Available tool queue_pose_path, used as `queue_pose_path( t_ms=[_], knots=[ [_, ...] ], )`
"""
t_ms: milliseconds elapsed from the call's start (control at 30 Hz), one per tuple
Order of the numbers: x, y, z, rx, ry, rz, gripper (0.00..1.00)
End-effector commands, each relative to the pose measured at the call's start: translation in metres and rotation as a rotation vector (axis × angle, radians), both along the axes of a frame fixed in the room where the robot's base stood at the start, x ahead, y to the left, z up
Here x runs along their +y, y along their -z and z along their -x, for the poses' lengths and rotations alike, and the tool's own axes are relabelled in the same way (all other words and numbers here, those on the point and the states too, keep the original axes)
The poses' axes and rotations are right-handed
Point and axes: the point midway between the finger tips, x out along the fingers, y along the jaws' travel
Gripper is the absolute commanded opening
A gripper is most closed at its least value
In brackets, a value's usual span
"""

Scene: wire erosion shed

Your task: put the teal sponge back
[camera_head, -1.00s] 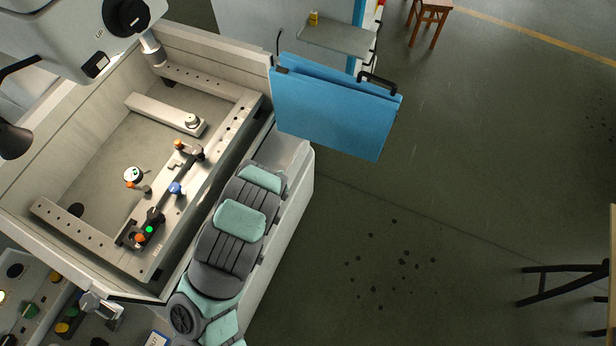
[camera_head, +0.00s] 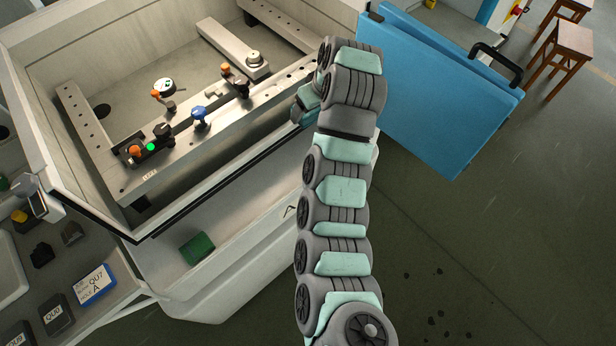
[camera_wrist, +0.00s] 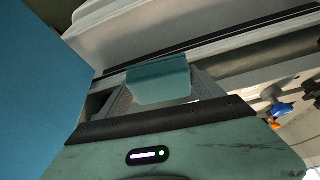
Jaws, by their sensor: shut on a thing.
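A blue door panel (camera_head: 440,95) stands close right of my arm; it fills the left of the wrist view (camera_wrist: 35,85). The tank holds a clamp rail with orange and blue knobs (camera_head: 200,117). A green block (camera_head: 198,248) rests on the ledge below. Stools stand far right.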

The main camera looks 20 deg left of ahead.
Motion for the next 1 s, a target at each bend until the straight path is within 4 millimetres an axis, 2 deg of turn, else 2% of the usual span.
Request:
queue_pose_path(
  t_ms=[33, 367, 800, 1000],
  knots=[
    [0.003, 0.024, 0.001, 0.000, -0.029, 0.000, 0.44],
    [0.004, 0.059, 0.006, -0.001, -0.102, -0.002, 0.44],
    [0.003, 0.173, 0.007, 0.003, -0.103, 0.002, 0.44],
    [0.004, 0.202, 0.006, 0.000, -0.103, 0.000, 0.44]
  ],
)
